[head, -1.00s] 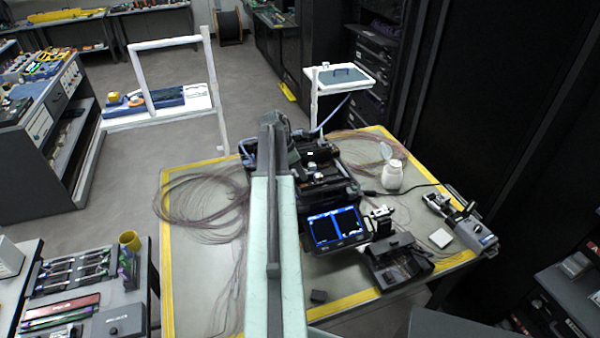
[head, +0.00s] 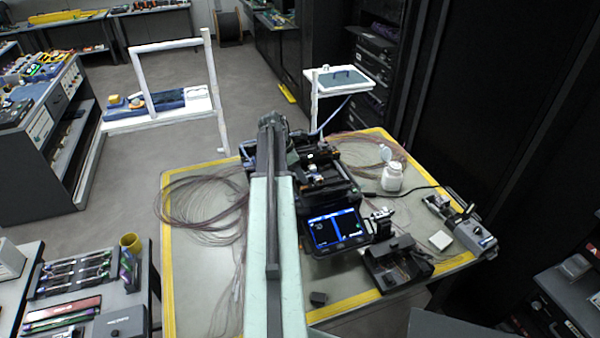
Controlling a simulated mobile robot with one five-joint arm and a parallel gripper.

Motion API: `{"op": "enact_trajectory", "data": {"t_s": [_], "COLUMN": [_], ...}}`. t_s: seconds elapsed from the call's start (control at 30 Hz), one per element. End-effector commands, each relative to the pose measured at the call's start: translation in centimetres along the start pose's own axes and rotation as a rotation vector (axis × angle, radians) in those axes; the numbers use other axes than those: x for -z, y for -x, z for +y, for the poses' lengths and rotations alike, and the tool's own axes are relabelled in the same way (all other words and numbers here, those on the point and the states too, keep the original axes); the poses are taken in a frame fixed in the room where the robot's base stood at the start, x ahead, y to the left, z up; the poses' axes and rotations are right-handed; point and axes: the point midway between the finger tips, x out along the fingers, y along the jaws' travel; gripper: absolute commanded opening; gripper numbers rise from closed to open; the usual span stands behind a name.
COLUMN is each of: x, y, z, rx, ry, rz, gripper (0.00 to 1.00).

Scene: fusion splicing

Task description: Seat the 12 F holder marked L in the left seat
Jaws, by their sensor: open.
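The fusion splicer (head: 325,185) stands on the yellow-edged table, its screen (head: 336,230) lit blue and black at its front. My gripper (head: 292,158) is at the far end of my pale green arm, over the left side of the splicer. It is open, but its fingertips are small and partly hidden by my arm. Small pale and metallic parts show in the splicer's open top, just right of my gripper. I cannot make out the 12 F holder marked L or tell whether it is in the left seat; the left seat is hidden or too small to tell.
Loose fibre coils (head: 205,203) lie on the left of the table. A white bottle (head: 392,178), a dark device (head: 398,264), a white pad (head: 440,240) and a grey tool (head: 475,238) are on the right. A small dark block (head: 318,298) lies near the front edge.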

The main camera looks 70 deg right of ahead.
Motion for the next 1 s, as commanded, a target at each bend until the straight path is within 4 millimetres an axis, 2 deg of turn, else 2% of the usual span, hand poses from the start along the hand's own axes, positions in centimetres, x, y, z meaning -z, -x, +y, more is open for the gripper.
{"op": "enact_trajectory", "data": {"t_s": [0.03, 0.2, 0.4, 1.0], "x": [-0.3, -0.5, -0.5, -0.1], "y": [1.2, 4.2, 6.9, 7.0], "z": [-0.1, -0.4, -0.6, -0.5], "rx": [0.0, -0.002, -0.004, -0.006], "ry": [0.001, 0.004, 0.009, 0.012], "rz": [0.0, 0.0, -0.001, -0.001], "gripper": [0.58, 0.58, 0.58, 0.58]}}
